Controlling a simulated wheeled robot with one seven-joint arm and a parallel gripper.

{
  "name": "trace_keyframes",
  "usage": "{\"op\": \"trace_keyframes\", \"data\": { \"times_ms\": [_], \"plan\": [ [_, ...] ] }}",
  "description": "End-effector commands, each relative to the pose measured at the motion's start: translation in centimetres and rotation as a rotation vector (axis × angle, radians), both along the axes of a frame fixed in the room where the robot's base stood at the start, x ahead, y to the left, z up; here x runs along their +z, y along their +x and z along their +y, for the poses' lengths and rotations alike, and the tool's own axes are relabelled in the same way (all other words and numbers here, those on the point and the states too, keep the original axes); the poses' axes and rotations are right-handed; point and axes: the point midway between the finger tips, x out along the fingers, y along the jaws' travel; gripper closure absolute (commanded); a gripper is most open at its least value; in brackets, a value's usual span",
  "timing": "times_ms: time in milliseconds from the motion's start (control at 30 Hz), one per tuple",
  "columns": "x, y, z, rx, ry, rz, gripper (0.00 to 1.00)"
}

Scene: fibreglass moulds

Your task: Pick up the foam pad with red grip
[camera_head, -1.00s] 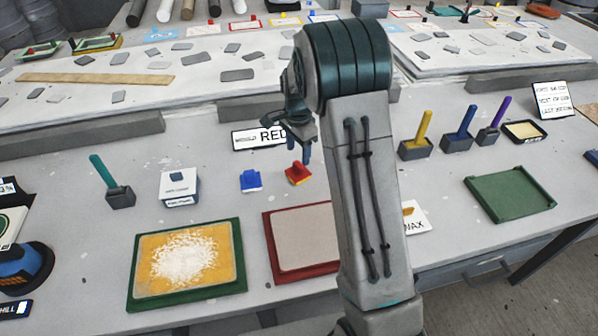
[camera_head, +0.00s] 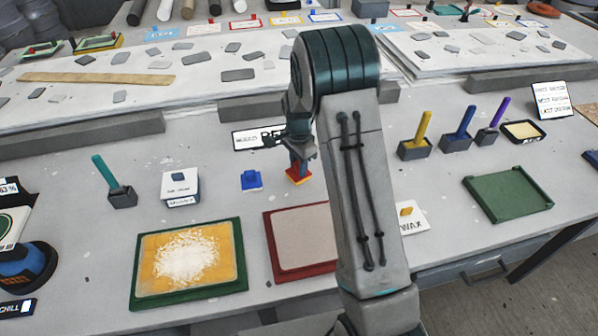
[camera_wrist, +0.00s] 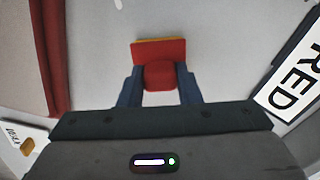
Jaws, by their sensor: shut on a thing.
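The foam pad with red grip (camera_head: 299,175) sits on the grey table, behind the red-framed mould. It has a red block on top and a thin yellow-orange edge below. In the wrist view the pad (camera_wrist: 160,48) shows its red grip between the two blue fingers. My gripper (camera_wrist: 160,84) is shut on that red grip. In the head view my gripper (camera_head: 299,160) points down onto the pad from above. The pad appears to rest on the table. The far side of the grip is hidden by the fingers and wrist.
A blue pad (camera_head: 251,180) lies just left of the red one. The red mould (camera_head: 272,250) is in front, and a RED sign (camera_head: 245,140) stands behind. A white box (camera_head: 180,188) and a teal-handled tool (camera_head: 120,195) stand further left. A WAX card (camera_head: 411,222) lies right, beyond my arm.

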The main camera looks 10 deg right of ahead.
Motion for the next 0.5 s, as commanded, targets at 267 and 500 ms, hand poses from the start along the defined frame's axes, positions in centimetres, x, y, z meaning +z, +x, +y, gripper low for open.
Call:
{"op": "trace_keyframes", "data": {
  "times_ms": [267,500],
  "plan": [
    [0.5,0.1,0.0,0.000,0.000,-0.002,0.96],
    [3.7,0.1,0.0,0.000,-0.001,-0.006,0.96]
  ]
}}
